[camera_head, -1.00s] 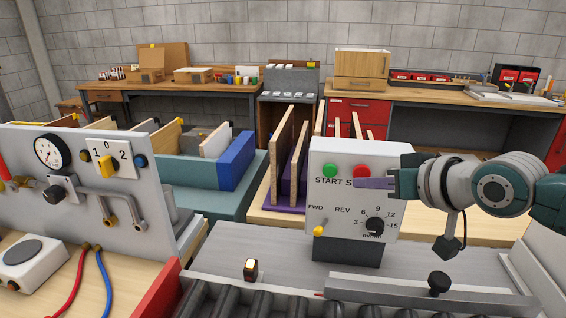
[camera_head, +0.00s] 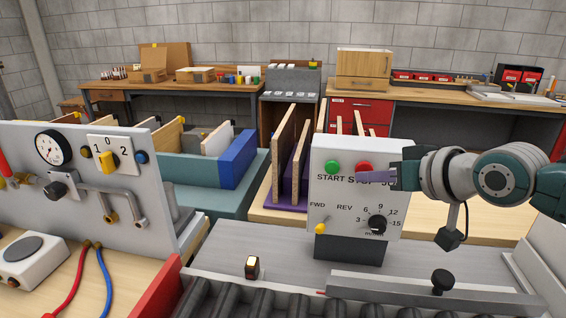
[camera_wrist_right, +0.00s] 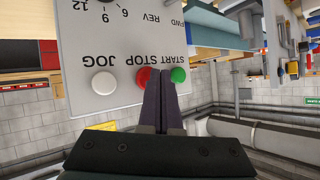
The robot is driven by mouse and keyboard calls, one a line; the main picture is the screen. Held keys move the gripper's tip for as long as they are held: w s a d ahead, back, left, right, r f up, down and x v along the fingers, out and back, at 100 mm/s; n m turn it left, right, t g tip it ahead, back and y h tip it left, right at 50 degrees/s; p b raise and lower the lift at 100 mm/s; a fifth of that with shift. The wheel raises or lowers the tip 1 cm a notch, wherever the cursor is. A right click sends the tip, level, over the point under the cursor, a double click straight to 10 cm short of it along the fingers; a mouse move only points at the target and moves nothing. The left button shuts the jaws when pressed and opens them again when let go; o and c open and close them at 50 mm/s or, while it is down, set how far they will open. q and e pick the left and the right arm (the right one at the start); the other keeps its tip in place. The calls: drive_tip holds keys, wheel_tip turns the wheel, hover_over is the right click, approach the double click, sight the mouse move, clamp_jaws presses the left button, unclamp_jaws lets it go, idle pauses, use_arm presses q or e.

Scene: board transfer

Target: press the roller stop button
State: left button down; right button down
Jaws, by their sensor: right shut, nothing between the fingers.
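The white control box (camera_head: 328,205) stands behind the rollers. Its red stop button (camera_head: 364,168) sits above the STOP label, right of the green START button (camera_head: 332,167). My right gripper (camera_head: 359,178) is shut and empty, its purple fingertips just below the red button. In the right wrist view, the fingertips (camera_wrist_right: 160,74) overlap the edge of the red button (camera_wrist_right: 143,77), between it and the green button (camera_wrist_right: 179,75). I cannot tell whether they touch the panel. The white JOG button (camera_wrist_right: 103,83) shows there; my gripper hides it in the head view. My left gripper is out of view.
The box also carries a black speed dial (camera_head: 377,224) and a yellow FWD/REV lever (camera_head: 320,229). A metal rail with a black knob (camera_head: 443,279) lies below my right arm. A gauge panel (camera_head: 75,190) stands at the left. Upright boards (camera_head: 285,155) stand behind the box.

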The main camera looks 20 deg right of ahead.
drive_tip(key=shift+w+d+b, duration=0.25)
drive_tip(key=shift+w+b, duration=0.1)
drive_tip(key=shift+b, duration=0.15)
idle(0.7)
idle(0.3)
drive_tip(key=shift+s+a+p, duration=0.45)
drive_tip(key=shift+s+p, duration=0.25)
drive_tip(key=shift+p, duration=0.45)
